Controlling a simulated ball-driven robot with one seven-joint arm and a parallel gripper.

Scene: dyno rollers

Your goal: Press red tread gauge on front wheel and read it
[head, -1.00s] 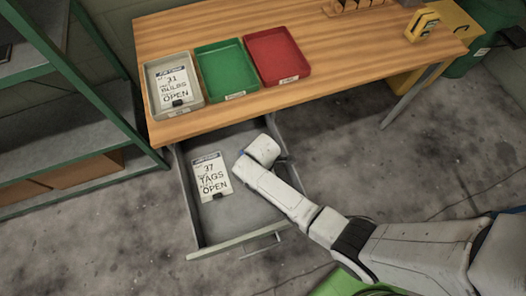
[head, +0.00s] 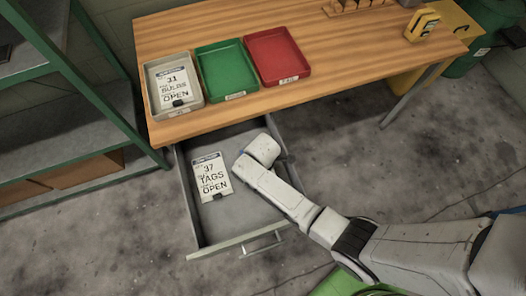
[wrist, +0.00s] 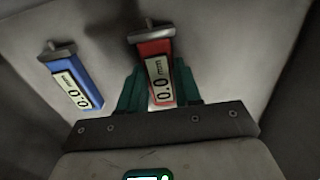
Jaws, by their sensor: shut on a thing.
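The red tread gauge (wrist: 152,47) shows in the wrist view with its metal tip at the top and a display reading 0.0 mm. My gripper (wrist: 158,78) is shut on it, with a teal finger on each side of its body. A blue gauge (wrist: 77,80), also reading 0.0, lies to its left, apart from the fingers. In the head view my arm reaches into the open drawer (head: 246,213), and its wrist hides the gripper and the red gauge. No wheel shows in either view.
A card reading "37 TAGS OPEN" (head: 211,178) lies in the drawer, left of my arm. Grey (head: 150,73), green (head: 225,70) and red (head: 278,57) trays stand on the bench (head: 195,24) above. A green shelf rack (head: 83,77) is at the left.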

